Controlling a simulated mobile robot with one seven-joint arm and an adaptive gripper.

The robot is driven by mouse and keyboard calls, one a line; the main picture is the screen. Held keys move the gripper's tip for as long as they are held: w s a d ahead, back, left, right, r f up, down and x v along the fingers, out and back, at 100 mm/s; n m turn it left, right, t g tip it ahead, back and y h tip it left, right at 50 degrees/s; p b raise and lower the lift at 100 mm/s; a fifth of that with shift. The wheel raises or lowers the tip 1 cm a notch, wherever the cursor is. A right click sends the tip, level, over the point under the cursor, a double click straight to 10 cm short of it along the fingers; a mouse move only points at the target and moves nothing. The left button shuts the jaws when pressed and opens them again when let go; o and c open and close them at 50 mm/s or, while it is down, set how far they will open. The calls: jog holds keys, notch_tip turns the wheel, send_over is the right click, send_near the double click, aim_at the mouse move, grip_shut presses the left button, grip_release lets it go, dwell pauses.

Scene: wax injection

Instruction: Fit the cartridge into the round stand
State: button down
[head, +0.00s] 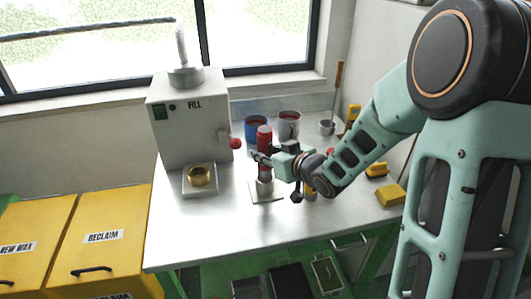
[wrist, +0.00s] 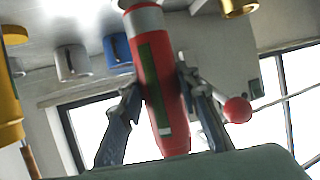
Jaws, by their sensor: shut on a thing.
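The red cartridge (head: 264,138) stands upright over the round stand (head: 267,191) on the workbench. In the wrist view the cartridge (wrist: 155,80) shows a green strip down its side and a silver end band, and the picture is upside down. My gripper (head: 263,158) comes in from the right and is shut on the cartridge's red body. In the wrist view the fingers (wrist: 157,95) lie on either side of it. The cartridge's lower end is at or just above the stand. I cannot tell whether it sits inside it.
The white FILL machine (head: 190,125) with a red knob (head: 235,143) and a brass ring (head: 201,175) stands to the left. Yellow blocks (head: 391,195) lie to the right. The front bench top is clear.

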aim_at(269, 171)
jog(key=shift+f+b, duration=2.8)
jog(key=shift+f, duration=0.2)
jog(key=c, duration=1.4)
grip_release()
jog(key=shift+s, duration=0.1)
jog(key=shift+v, duration=5.95)
